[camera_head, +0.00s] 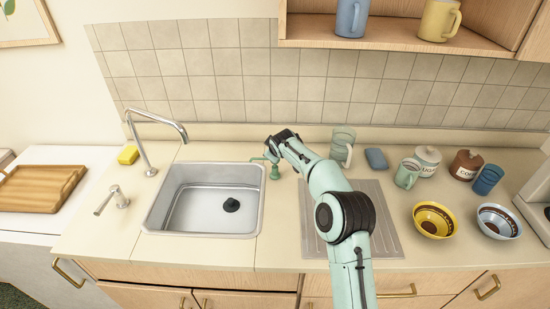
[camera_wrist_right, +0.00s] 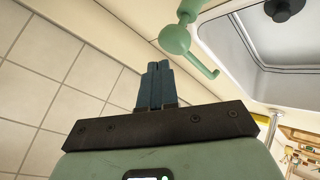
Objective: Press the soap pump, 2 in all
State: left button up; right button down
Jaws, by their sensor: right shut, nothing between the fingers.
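The green soap pump (camera_head: 274,170) stands on the counter at the right rear corner of the sink. Its thin spout points left, toward the basin. In the right wrist view the pump's round head and bent spout (camera_wrist_right: 177,38) show at the upper middle. My right gripper (camera_head: 271,150) is at the pump's top in the head view, partly covering it. In the wrist view its dark fingers (camera_wrist_right: 157,70) are together and empty, with a gap in the picture between them and the pump head. Whether they touch the pump I cannot tell. My left gripper is not in view.
The steel sink (camera_head: 157,216) holds a black plug. A tall faucet (camera_head: 150,160), a lever (camera_head: 120,198) and a yellow sponge (camera_head: 128,155) are to its left. Mugs, canisters and bowls stand on the right. The tiled wall (camera_head: 215,75) is close behind.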

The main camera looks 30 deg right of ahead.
jog(key=shift+r, duration=0.1)
jog(key=shift+r+p, duration=0.55)
jog(key=shift+r, duration=1)
jog(key=shift+w+r, duration=0.15)
jog(key=shift+r, duration=0.65)
jog(key=shift+s+r, duration=0.1)
jog(key=shift+s, duration=0.1)
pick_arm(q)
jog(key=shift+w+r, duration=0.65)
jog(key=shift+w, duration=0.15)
pick_arm(e)
jog(key=shift+w, duration=0.1)
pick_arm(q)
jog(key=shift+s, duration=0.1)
